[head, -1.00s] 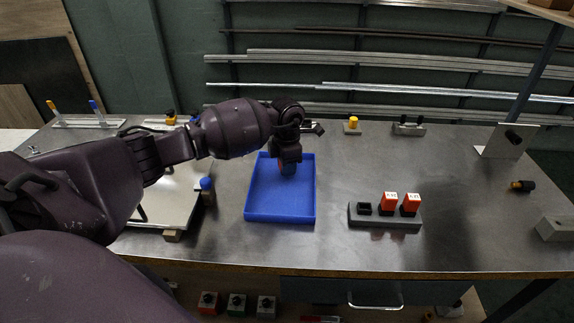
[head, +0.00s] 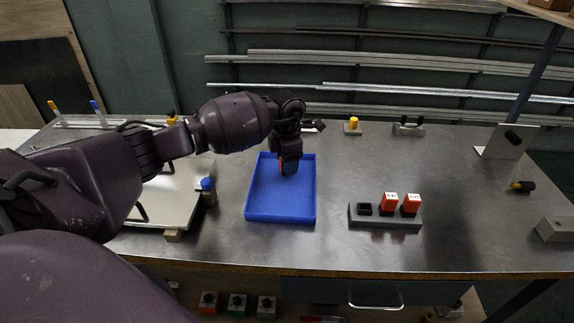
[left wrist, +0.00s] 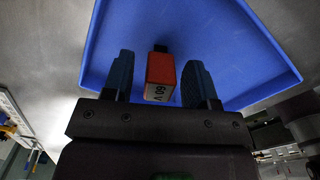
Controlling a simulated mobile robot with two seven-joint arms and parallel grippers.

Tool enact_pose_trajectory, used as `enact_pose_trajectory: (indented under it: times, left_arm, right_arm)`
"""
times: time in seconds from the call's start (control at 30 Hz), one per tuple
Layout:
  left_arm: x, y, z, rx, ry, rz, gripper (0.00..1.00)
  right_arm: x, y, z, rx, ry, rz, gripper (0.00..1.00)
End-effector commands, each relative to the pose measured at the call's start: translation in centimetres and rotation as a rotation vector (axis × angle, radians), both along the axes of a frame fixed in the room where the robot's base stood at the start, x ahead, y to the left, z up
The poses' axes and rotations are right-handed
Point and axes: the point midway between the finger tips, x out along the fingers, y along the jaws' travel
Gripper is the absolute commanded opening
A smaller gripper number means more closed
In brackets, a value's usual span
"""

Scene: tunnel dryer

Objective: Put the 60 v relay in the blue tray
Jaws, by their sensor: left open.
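The 60 V relay (left wrist: 160,77), an orange block with a white label reading "60 V", shows in the left wrist view over the floor of the blue tray (left wrist: 240,55). My left gripper (left wrist: 158,80) is open around it, with a gap on each side. In the head view the gripper (head: 289,168) hangs over the far part of the blue tray (head: 280,208). Only a sliver of the relay's orange (head: 283,168) shows there beside the fingers. Whether it rests fully on the tray floor is hard to tell. My right gripper is not in view.
A grey socket block (head: 385,222) right of the tray holds two orange relays (head: 390,200) and an empty dark socket (head: 364,209). Bare metal tabletop lies between tray and block.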

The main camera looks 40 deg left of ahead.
Motion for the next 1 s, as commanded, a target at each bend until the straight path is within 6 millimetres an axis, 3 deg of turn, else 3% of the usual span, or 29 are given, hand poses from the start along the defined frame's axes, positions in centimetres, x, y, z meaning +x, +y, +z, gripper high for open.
enact_pose_trajectory:
  times: [0.3, 0.5, 0.7, 1.0]
  left_arm:
    - [0.0, 0.0, 6.3, 0.002, -0.004, 0.0, 0.53]
    - [0.1, 0.0, 9.2, 0.001, -0.003, -0.001, 0.53]
    - [0.0, 0.0, 10.4, 0.0, -0.001, 0.001, 0.53]
    - [0.0, 0.0, 10.5, 0.0, -0.001, 0.001, 0.53]
  right_arm:
    - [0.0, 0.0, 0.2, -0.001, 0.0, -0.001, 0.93]
    - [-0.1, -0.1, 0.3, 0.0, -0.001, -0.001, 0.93]
    - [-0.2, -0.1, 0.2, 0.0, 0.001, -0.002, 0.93]
    - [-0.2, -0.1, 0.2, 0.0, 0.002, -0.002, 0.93]
